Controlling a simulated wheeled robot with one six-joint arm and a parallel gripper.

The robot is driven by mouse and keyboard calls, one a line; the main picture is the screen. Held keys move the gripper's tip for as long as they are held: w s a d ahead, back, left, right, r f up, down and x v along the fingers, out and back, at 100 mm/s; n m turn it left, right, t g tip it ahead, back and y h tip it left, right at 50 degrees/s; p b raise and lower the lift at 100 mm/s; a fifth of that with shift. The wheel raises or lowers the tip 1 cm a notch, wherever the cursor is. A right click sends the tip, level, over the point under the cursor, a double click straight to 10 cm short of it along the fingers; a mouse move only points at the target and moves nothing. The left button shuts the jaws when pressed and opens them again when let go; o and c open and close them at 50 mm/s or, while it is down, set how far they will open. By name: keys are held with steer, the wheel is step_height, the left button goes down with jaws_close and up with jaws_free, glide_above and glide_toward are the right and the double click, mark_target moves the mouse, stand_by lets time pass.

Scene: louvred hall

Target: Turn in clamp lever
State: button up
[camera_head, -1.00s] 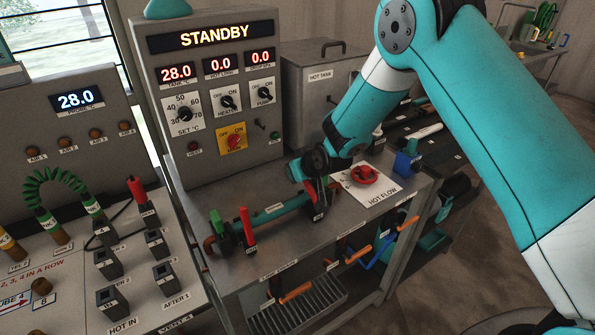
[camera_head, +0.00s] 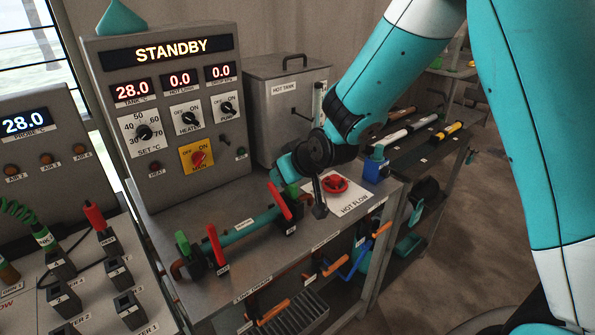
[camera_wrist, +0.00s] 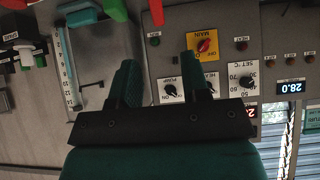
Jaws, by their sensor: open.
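A teal pipe (camera_head: 250,229) lies along the bench with a clamp at each end. The left clamp has a red lever (camera_head: 217,246) and a green lever (camera_head: 183,245), both standing up. The right clamp has a tilted red lever (camera_head: 280,202) with green behind it; its small label is unreadable. My gripper (camera_wrist: 159,70) is open and empty in the wrist view, its fingers pointing across the control panel. A red lever (camera_wrist: 157,11) shows beyond the fingertips at the top edge, apart from them. In the head view my wrist hangs just behind the right clamp; the fingertips are not clear.
The control panel (camera_head: 168,75) reading STANDBY stands close behind the pipe. The hot tank (camera_head: 272,115) is at the back. A red hand wheel (camera_head: 334,183) on the HOT FLOW plate and a blue valve (camera_head: 376,167) sit to the right. Orange-handled levers (camera_head: 275,312) hang at the front.

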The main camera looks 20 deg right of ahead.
mark_target(276, 191)
steer(key=shift+b+v, duration=0.3)
steer(key=shift+v, duration=2.45)
steer(key=shift+n, duration=0.3)
steer(key=c, duration=0.6)
steer(key=shift+w+f+n+b, duration=0.1)
steer(key=shift+f+n+b, duration=0.1)
steer(key=shift+n+b, duration=0.45)
jaws_close()
steer(key=w+f+n+b, duration=0.2)
steer(key=f+n, duration=0.1)
steer(key=n, duration=0.2)
steer(key=w+a+f+n+g+b, duration=0.1)
steer(key=w+f+n+b, duration=0.1)
steer(key=n, duration=0.3)
steer(key=w+a+f+n+b, duration=0.1)
steer(key=w+f+n+b, duration=0.1)
steer(key=f+n, duration=0.3)
steer(key=shift+w+a+n+g+h, duration=0.2)
steer(key=shift+w+n+g+h, duration=0.2)
steer(key=shift+n, duration=0.15)
